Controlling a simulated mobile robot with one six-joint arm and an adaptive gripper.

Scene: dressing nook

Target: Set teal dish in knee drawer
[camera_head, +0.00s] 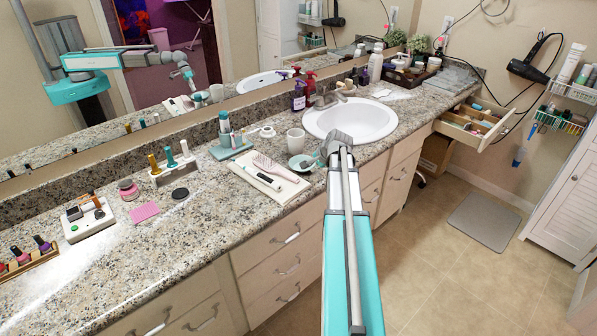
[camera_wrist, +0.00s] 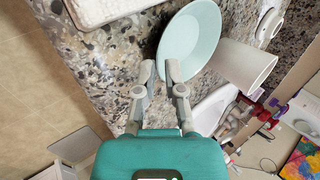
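The pale teal dish (camera_head: 299,164) sits on the granite counter in front of the sink, beside a white cup. In the wrist view the dish (camera_wrist: 190,40) is at the top centre, tilted by the camera angle. My gripper (camera_wrist: 160,70) is open, with one fingertip outside the dish's near rim and the other overlapping its inside; I cannot tell whether they touch it. In the head view my gripper (camera_head: 322,156) is partly hidden by my arm. The knee drawer (camera_head: 472,128) is pulled open at the right end of the counter, with small items in its compartments.
The white cup (camera_head: 295,140) stands close behind the dish. A white tray (camera_head: 270,180) with a hairbrush lies left of it. The sink (camera_head: 350,120) is to the right. A hair dryer (camera_head: 527,70) hangs on the wall above the drawer's right side.

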